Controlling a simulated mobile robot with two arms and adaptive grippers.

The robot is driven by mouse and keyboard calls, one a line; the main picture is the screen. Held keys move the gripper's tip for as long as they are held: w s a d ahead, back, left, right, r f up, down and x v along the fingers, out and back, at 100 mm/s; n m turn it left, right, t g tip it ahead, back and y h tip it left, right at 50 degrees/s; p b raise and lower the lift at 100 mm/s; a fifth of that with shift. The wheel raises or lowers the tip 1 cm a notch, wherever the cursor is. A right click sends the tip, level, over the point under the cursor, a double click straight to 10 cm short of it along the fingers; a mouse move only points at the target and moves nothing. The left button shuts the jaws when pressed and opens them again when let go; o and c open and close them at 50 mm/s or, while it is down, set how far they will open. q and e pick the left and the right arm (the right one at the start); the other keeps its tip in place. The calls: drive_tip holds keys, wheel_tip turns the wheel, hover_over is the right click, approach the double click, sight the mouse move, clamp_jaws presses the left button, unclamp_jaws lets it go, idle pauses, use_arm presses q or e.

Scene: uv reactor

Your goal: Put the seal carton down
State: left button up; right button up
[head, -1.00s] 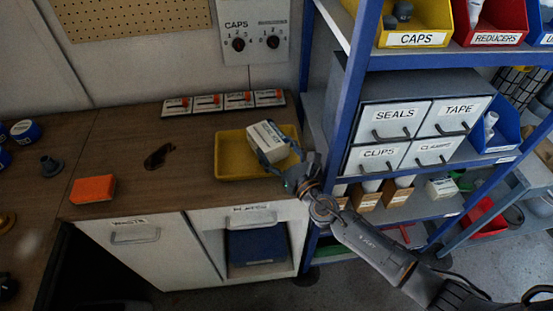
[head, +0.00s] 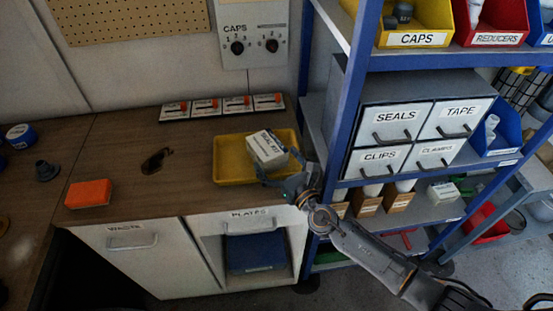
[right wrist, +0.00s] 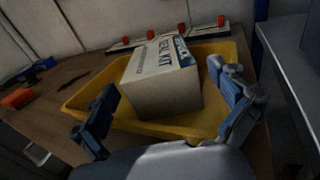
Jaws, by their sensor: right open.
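The seal carton (head: 267,149) is a white box with blue print, sitting in the yellow tray (head: 228,172) on the wooden bench. In the right wrist view the carton (right wrist: 163,83) stands inside the tray (right wrist: 213,124), slightly turned. My right gripper (head: 278,178) is open at the tray's front right edge. In the right wrist view its fingers (right wrist: 168,112) are spread either side of the carton's near face, with gaps to the carton. My left gripper is not in view.
An orange block (head: 89,193) lies on the bench at left. Several small switches (head: 222,105) line the back of the bench. A blue-framed shelf (head: 352,95) with labelled drawers (head: 398,115) stands close on the right. The bench left of the tray is mostly clear.

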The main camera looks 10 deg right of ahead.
drive_tip(key=shift+r, duration=0.1)
drive_tip(key=shift+s, duration=0.1)
drive_tip(key=b+v, duration=0.1)
drive_tip(key=v, duration=1)
drive_tip(key=shift+s+d, duration=0.2)
drive_tip(key=shift+s, duration=0.15)
